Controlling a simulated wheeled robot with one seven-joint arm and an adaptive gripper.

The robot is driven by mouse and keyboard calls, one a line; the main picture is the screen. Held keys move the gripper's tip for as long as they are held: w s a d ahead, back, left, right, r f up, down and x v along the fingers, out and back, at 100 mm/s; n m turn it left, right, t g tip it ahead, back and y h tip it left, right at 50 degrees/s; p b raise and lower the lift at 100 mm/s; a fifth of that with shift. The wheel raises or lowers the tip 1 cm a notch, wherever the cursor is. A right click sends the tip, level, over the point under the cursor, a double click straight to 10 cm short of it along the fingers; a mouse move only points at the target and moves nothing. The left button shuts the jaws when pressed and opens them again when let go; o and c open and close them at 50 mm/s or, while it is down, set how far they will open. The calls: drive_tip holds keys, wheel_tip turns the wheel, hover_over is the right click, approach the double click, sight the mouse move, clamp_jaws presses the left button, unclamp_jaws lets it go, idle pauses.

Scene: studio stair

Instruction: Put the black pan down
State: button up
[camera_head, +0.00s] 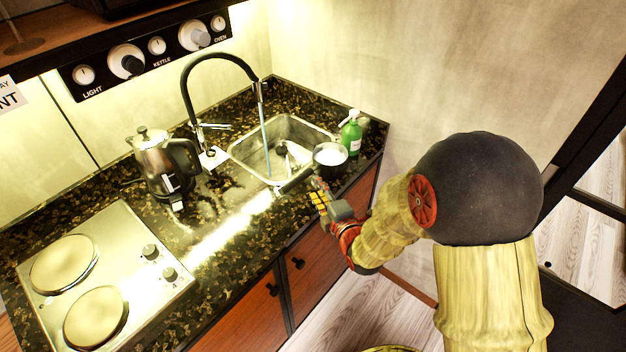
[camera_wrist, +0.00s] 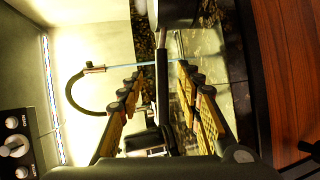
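The black pan (camera_head: 331,168) is at the counter's right end, beside the sink, upright, with a pale, bright inside. I cannot tell whether it rests on the counter or hangs just above it. In the wrist view the pan's dark body (camera_wrist: 178,12) is at the top edge, and its straight black handle (camera_wrist: 162,95) runs down between my fingers. My gripper (camera_head: 317,186) is at the counter's front edge, just in front of the pan. In the wrist view my gripper (camera_wrist: 161,70) has its fingers apart on both sides of the handle, with visible gaps.
Water runs from the black faucet (camera_head: 218,60) into the sink (camera_head: 250,150). A green bottle (camera_head: 351,136) stands close behind the pan. A kettle (camera_head: 160,165) and a two-plate hob (camera_head: 140,255) are to the left. The counter (camera_head: 235,255) between hob and sink is clear.

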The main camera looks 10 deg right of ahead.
drive_tip(key=s+d+r+m+g+h, duration=0.3)
drive_tip(key=s+r+m+g, duration=0.2)
drive_tip(key=s+r+m, duration=0.45)
drive_tip(key=s+r+m+g, duration=0.2)
drive_tip(key=s+m, duration=0.3)
drive_tip(key=s, duration=0.4)
drive_tip(key=s+a+r+m+g, duration=0.1)
drive_tip(key=s+r+m, duration=0.4)
drive_tip(key=s, duration=0.5)
drive_tip(key=shift+s+a+r+g+y, duration=0.25)
drive_tip(key=shift+g+y, duration=0.15)
drive_tip(key=shift+g, duration=0.4)
drive_tip(key=shift+c, duration=0.5)
